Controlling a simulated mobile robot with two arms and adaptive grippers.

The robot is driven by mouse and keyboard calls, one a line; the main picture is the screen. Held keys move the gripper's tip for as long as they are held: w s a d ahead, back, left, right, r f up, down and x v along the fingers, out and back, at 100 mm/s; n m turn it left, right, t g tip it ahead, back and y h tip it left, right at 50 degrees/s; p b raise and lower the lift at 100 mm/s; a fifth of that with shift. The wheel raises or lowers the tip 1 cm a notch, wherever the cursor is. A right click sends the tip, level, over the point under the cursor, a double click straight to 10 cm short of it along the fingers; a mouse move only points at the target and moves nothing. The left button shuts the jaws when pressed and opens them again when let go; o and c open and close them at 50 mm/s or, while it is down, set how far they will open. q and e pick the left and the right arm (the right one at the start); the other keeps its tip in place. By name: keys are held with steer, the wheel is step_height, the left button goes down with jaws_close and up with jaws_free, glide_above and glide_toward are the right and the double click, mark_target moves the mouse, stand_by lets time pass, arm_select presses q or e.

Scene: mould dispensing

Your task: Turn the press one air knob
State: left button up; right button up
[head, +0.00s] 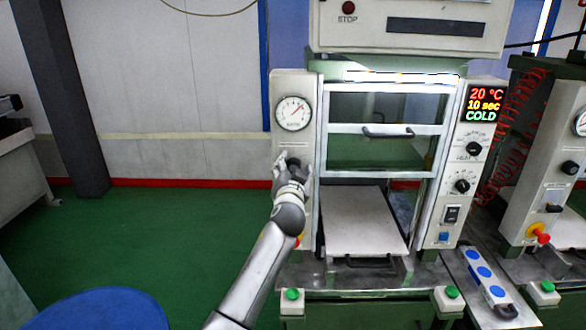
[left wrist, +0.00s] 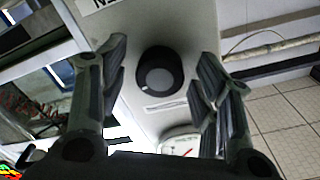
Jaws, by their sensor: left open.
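The air knob (left wrist: 158,74) is a round black knob with a grey face and a small white mark, on the press's pale left column (head: 283,145). In the head view my left gripper (head: 291,170) is at this column, just below the round gauge (head: 293,113), and largely hides the knob. In the left wrist view my left gripper (left wrist: 162,80) is open, with one finger on each side of the knob and visible gaps between. I cannot tell how far the fingertips reach along it. My right gripper is not in view.
The press has a barred window and a pale plate (head: 362,220) inside. Its right column carries a display reading 20 °C, 10 sec, COLD (head: 486,104) and dark knobs. Green buttons (head: 292,294) sit along the front. A second press (head: 550,150) stands right.

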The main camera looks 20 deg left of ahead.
arm_select(q)
steer(key=c, duration=1)
steer(key=shift+f+n+b, duration=0.15)
steer(key=shift+n+b, duration=0.35)
steer(key=shift+b, duration=0.3)
steer(key=shift+c, duration=0.2)
steer(key=n+b, duration=0.2)
steer(key=b, duration=0.1)
steer(key=shift+f+n+b, duration=0.15)
steer(key=shift+n+b, duration=0.25)
steer(key=shift+d+n+b, duration=0.1)
steer(key=shift+n+b, duration=1)
steer(key=shift+n, duration=0.1)
steer(key=shift+r+n+b, duration=0.2)
steer(key=shift+n+b, duration=0.55)
steer(key=shift+n, duration=0.55)
